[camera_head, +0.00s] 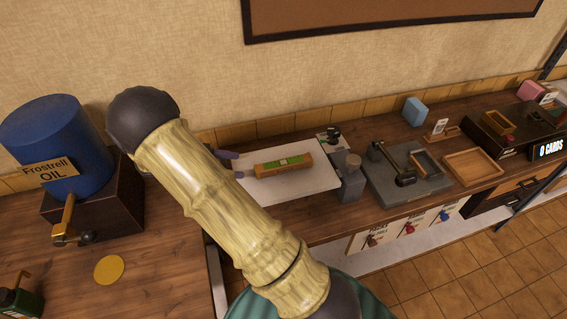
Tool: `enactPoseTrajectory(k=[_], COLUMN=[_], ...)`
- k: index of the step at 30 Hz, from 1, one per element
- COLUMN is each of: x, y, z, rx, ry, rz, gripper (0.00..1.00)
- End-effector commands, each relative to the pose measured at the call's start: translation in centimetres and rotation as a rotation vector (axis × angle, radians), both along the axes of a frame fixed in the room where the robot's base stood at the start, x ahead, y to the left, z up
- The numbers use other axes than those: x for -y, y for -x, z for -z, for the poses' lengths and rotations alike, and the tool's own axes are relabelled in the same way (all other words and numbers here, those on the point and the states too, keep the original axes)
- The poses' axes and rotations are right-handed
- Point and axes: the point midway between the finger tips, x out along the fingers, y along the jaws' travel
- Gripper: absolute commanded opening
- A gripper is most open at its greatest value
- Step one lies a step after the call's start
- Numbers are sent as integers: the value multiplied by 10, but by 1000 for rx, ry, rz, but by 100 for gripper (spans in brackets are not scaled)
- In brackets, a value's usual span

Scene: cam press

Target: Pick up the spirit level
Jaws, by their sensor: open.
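The spirit level (266,171) is a brown-orange bar with a green middle section. It lies flat on a white board (300,191) on the counter. My gripper (239,164) shows only as two dark purplish finger ends just left of the level's left end. The fingers are apart, with nothing seen between them. I cannot tell whether they touch the level or how high they are. My bamboo-like arm hides the rest of the gripper.
A grey block (350,184) stands at the board's right edge, then a grey press base (432,187) and a wooden tray (473,167). A blue oil barrel (58,135) stands at left. A wall runs behind the counter.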

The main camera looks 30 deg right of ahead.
Motion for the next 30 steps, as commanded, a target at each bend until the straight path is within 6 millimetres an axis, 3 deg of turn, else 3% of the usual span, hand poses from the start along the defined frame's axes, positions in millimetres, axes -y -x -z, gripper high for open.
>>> enactPoseTrajectory(k=[9,23,30], x=[46,54,82], y=[14,16,27], z=[19,23,36], rx=[-2,-1,-4], ry=[0,0,0], rz=[1,1,3], gripper=[56,56,56])
